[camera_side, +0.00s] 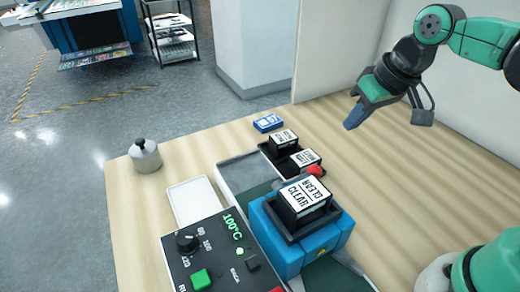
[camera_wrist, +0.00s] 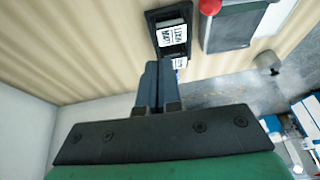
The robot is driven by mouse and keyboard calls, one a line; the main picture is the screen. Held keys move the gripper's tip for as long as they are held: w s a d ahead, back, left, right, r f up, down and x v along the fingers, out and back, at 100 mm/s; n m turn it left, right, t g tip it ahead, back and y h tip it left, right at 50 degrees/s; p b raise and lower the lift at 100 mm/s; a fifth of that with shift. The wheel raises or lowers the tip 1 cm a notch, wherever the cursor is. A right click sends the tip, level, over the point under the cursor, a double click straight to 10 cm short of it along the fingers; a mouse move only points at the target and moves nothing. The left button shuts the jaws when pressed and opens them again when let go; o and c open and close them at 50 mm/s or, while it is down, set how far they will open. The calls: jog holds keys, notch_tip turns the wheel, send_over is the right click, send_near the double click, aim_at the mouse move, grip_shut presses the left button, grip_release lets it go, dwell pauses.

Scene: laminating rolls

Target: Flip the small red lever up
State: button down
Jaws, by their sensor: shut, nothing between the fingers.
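A small red rounded knob, the visible part of the red lever (camera_side: 315,170), shows beside the black holders, just behind the blue machine (camera_side: 330,238). Its shaft is hidden, and I cannot tell its up or down position. It also shows at the top edge of the wrist view (camera_wrist: 210,6). My gripper (camera_side: 351,124) is shut and empty, above the table to the right of and beyond the lever, apart from it. In the wrist view its closed fingers (camera_wrist: 153,68) point toward the black holder (camera_wrist: 187,40).
White-labelled blocks (camera_side: 284,138) sit in black holders near the lever. A block marked CLEAR (camera_side: 305,196) sits on the blue machine. A control panel (camera_side: 222,262) with dial and green button, a white tray (camera_side: 197,200) and a metal weight (camera_side: 145,156) stand left.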

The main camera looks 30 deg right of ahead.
aim_at(299, 178)
jog(key=w+a+g+y, duration=0.1)
jog(key=w+a+g, duration=0.4)
jog(key=g, duration=0.4)
jog(key=shift+w+n+y, duration=0.4)
jog(key=shift+w, duration=0.25)
jog(key=shift+f, duration=0.1)
jog(key=x, duration=1)
jog(key=shift+d, duration=0.1)
jog(key=shift+r+h, duration=0.5)
jog(key=shift+h, duration=0.2)
jog(key=shift+s+r, duration=0.1)
jog(key=shift+a+r, duration=0.2)
jog(key=shift+r, duration=0.55)
jog(key=shift+a+r, duration=0.15)
jog(key=shift+r, duration=0.65)
jog(key=shift+a+r, duration=0.1)
jog(key=shift+r, duration=0.05)
